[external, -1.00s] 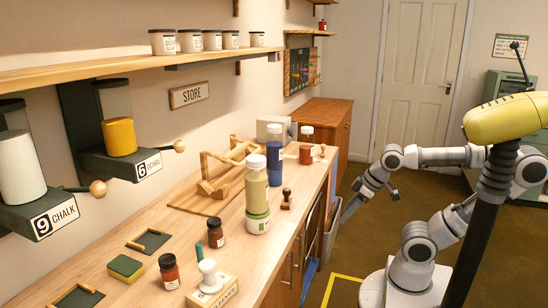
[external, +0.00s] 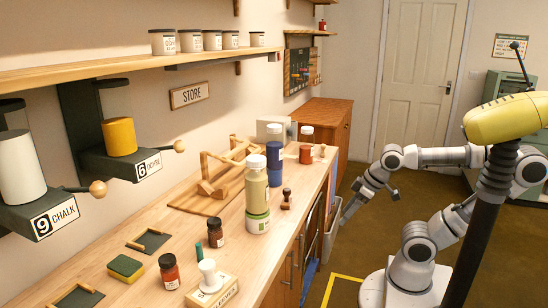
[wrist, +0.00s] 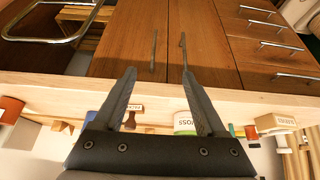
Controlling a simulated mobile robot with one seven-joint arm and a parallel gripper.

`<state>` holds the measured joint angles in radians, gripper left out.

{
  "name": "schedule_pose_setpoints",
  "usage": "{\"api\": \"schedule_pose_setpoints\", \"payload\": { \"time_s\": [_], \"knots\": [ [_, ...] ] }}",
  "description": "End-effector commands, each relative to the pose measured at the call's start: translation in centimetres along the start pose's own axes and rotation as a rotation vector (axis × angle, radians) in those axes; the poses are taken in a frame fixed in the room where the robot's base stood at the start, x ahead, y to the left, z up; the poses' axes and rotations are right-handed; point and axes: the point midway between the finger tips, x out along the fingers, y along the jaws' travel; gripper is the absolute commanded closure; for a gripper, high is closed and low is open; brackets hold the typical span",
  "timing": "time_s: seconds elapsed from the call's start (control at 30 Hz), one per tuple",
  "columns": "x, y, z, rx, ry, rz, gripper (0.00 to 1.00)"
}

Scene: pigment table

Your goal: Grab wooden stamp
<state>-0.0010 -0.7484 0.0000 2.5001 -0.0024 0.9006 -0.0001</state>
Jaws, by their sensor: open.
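A small wooden stamp (external: 286,200) with a dark handle stands upright on the counter in the external view, right of the green-labelled jar and near the front edge. In the wrist view, a small brown piece with a pale label, probably this stamp (wrist: 132,116), shows beside the left finger. My gripper (wrist: 157,72) is open and empty, its two dark fingers spread across the view of the counter edge and cabinet fronts. In the external view my gripper (external: 350,210) hangs at the right of the counter, apart from the stamp.
A tall jar with a green label (external: 257,222) and a blue jar (external: 274,172) stand close to the stamp. Another wooden stamp-like piece (external: 322,151) is farther back. A wooden rack (external: 213,190) lies behind.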

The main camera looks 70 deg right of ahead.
Motion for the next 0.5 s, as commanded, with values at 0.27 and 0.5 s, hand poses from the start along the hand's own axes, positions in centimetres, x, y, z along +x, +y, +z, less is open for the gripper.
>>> {"api": "schedule_pose_setpoints", "payload": {
  "time_s": [0.27,0.5],
  "knots": [
    [0.7,1.1,0.6,-0.221,-0.222,0.093,0.27],
    [1.2,3.5,1.1,-0.604,-0.520,0.250,0.27]
  ]
}}
